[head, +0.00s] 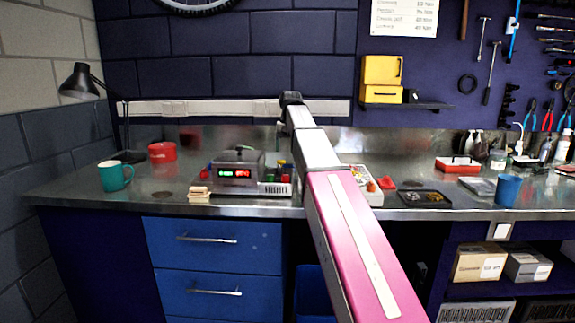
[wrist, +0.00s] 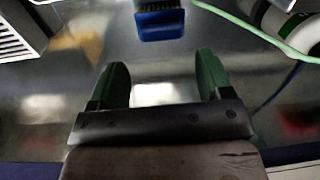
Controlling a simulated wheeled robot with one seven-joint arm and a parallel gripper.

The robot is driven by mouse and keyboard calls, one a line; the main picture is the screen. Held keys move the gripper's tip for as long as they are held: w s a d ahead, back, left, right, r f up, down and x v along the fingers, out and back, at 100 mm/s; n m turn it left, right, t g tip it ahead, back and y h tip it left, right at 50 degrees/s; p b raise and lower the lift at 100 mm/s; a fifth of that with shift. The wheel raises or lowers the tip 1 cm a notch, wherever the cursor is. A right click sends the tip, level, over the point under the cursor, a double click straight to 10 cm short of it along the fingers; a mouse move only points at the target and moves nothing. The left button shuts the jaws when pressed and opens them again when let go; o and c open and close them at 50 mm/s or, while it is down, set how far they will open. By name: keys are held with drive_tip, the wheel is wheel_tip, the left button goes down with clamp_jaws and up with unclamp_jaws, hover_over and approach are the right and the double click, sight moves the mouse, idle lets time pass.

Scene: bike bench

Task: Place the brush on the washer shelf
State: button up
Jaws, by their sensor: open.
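In the wrist view, a blue block with yellowish bristles (wrist: 160,22), which looks like the brush, lies on the metal bench top. It is ahead of my gripper (wrist: 160,75), whose two green fingers are apart with nothing between them. The brush is beyond the fingertips, not touching them. In the head view my arm hides the gripper, and I cannot make out the brush. A small dark wall shelf (head: 432,106) holds a yellow bin and small items. No label shows whether it is the washer shelf.
A red tray (head: 457,165) and blue cup (head: 508,190) are right. In the wrist view a green cable (wrist: 250,28) runs beside the brush.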

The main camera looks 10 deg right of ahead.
sight(287, 165)
drive_tip(key=shift+s+d+f+n+y, duration=0.15)
drive_tip(key=shift+d+f+n+y, duration=0.1)
drive_tip(key=shift+d+n+y, duration=0.4)
drive_tip(key=n, duration=0.1)
drive_tip(key=n+y, duration=0.1)
drive_tip(key=d+n, duration=0.1)
drive_tip(key=n, duration=0.1)
drive_tip(key=shift+s+f, duration=0.1)
drive_tip(key=shift+f, duration=0.25)
drive_tip(key=s+d+n+t+y, duration=0.15)
drive_tip(key=d+n+y, duration=0.4)
drive_tip(key=n, duration=0.55)
drive_tip(key=shift+n, duration=0.25)
drive_tip(key=a, duration=0.1)
drive_tip(key=a+f, duration=0.1)
drive_tip(key=w+a+f, duration=0.1)
drive_tip(key=a, duration=0.1)
drive_tip(key=shift+f, duration=0.2)
drive_tip(key=shift+x, duration=3.05)
drive_tip(key=shift+w+a+r, duration=0.1)
drive_tip(key=shift+w+r, duration=0.1)
drive_tip(key=c, duration=1.1)
drive_tip(key=shift+r, duration=0.1)
